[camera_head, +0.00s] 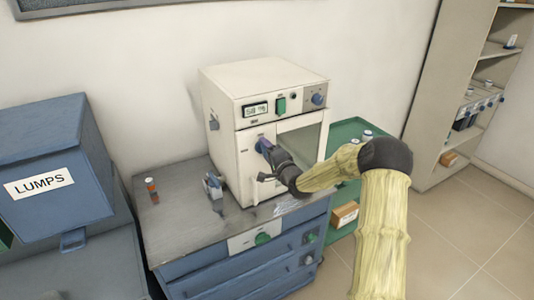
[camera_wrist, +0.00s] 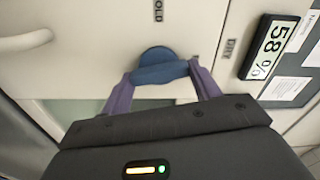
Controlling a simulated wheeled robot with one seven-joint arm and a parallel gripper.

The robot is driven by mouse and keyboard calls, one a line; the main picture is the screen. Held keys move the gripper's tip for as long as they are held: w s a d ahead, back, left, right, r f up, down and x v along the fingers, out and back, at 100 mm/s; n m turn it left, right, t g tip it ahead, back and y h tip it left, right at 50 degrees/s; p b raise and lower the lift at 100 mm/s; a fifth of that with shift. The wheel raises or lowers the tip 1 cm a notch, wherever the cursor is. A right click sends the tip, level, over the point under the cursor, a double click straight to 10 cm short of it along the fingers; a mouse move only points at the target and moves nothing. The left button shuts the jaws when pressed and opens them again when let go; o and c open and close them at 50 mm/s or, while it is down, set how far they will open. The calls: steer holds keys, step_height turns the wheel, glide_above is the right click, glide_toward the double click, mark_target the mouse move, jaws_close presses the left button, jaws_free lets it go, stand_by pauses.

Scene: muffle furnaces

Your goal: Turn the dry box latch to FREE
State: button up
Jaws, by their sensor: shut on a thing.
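The dry box (camera_head: 222,100) is a cream cabinet on the bench, with a percent display (camera_head: 255,110) and a glass window in its front. Its latch is a round blue knob with a raised bar (camera_wrist: 160,68). In the wrist view the bar lies nearly level across the picture. My gripper (camera_head: 264,146) is at the box front, its two purple fingers (camera_wrist: 161,76) shut on the bar from either side. A cut-off label reading "OLD" (camera_wrist: 158,11) is above the knob, and "DRY" (camera_wrist: 230,48) is to its right. No "FREE" label is readable.
A blue LUMPS bin (camera_head: 45,155) stands at the left. A small orange vial (camera_head: 152,189) and a small grey-blue item (camera_head: 213,188) are on the grey bench (camera_head: 175,225). A green trolley (camera_head: 345,130) and a shelf unit (camera_head: 425,130) are at the right. A pale handle (camera_wrist: 27,40) shows in the wrist view.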

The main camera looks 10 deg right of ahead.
steer(key=shift+f+m, duration=0.1)
steer(key=shift+m, duration=1.1)
steer(key=o, duration=1)
steer(key=shift+d, duration=0.1)
steer(key=b+v, duration=0.3)
steer(key=v, duration=1.4)
steer(key=shift+s+b, duration=0.2)
steer(key=shift+b, duration=0.15)
